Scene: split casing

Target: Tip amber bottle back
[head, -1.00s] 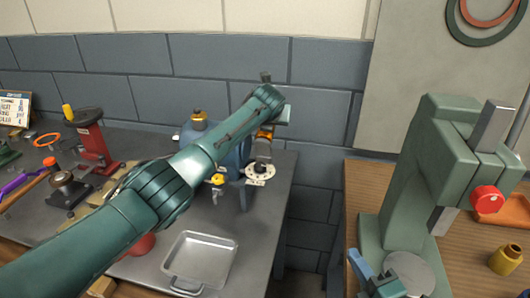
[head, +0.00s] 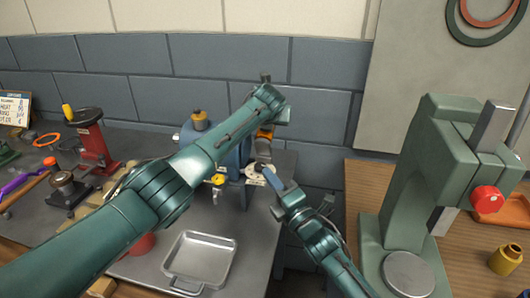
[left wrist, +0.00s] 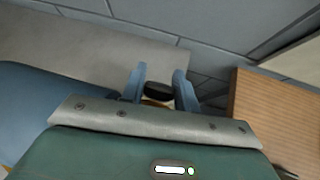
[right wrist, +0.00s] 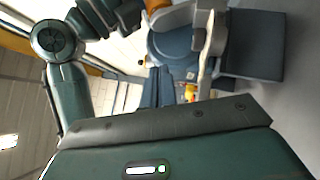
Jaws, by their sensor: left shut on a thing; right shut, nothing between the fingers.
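My left gripper (head: 266,126) is shut on an amber thing with a dark round top (left wrist: 158,90), which appears to be the amber bottle (head: 264,134), beside the blue casing (head: 236,156). My left forearm and wrist cover part of that spot in the head view. My right gripper (head: 270,176), with blue fingers, is shut and empty. Its tips are close to the pale round disc (head: 258,171) below the left gripper; I cannot tell whether they touch it. The right wrist view shows the shut fingers (right wrist: 158,80) beside the blue casing (right wrist: 168,45).
A metal tray (head: 200,262) lies at the bench front. A red stand (head: 95,145) is at the left. A green press (head: 405,180) and a small amber jar (head: 505,260) stand on the right wooden table. A gap separates the two tables.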

